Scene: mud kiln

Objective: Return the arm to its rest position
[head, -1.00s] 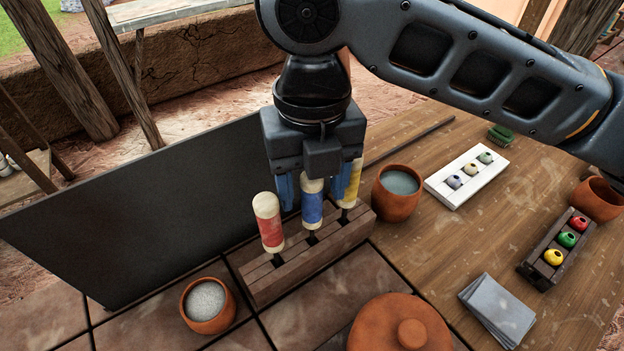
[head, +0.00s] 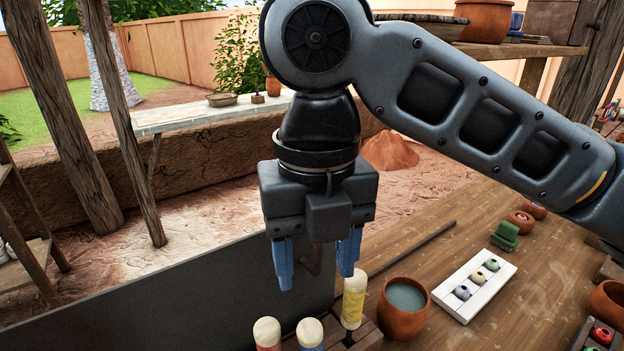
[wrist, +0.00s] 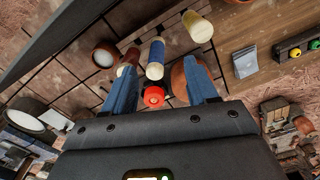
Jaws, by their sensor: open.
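My gripper (head: 315,282) hangs in the air with its two blue fingers apart and nothing between them. It is above and behind the row of cream-tipped handles. The red handle (head: 267,333), blue handle (head: 310,333) and yellow handle (head: 353,298) stand upright at the bottom edge of the head view. The wooden rack (head: 366,335) under them is mostly cut off. In the wrist view the open fingers (wrist: 160,82) show, with the blue handle (wrist: 155,60) beyond them.
A dark upright panel (head: 180,300) stands left of the gripper. A shelf with pots (head: 520,50) is behind my arm.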

